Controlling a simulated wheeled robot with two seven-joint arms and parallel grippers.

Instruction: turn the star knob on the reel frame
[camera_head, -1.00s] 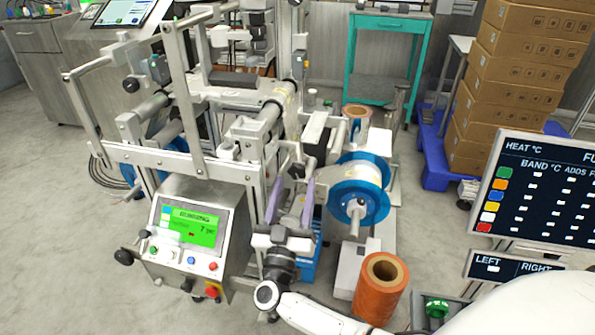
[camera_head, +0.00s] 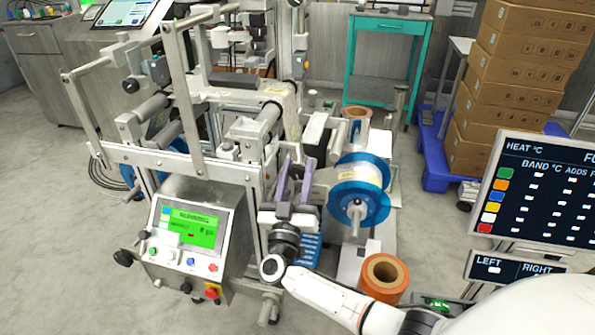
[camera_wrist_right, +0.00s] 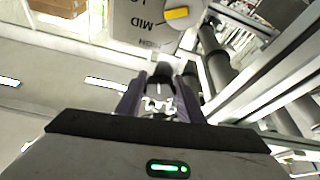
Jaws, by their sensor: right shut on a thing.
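The reel frame (camera_head: 150,160) is a large grey metal machine with bars and rollers at left centre of the head view. My right gripper (camera_head: 296,166) reaches in at its right side, purple fingers pointing up and away. In the right wrist view the fingers are closed around a dark grey rounded piece (camera_wrist_right: 163,71), which appears to be the star knob. White marks show between the fingers. The knob's shape is mostly hidden by the fingers, and it cannot be made out in the head view. My left gripper is out of view.
A blue-flanged reel (camera_head: 359,190) stands close right of my gripper. An orange roll (camera_head: 384,272) sits beside my right forearm. A control box (camera_head: 190,235) with a green screen is at left. A plate marked MID with a yellow pointer (camera_wrist_right: 176,13) shows in the wrist view.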

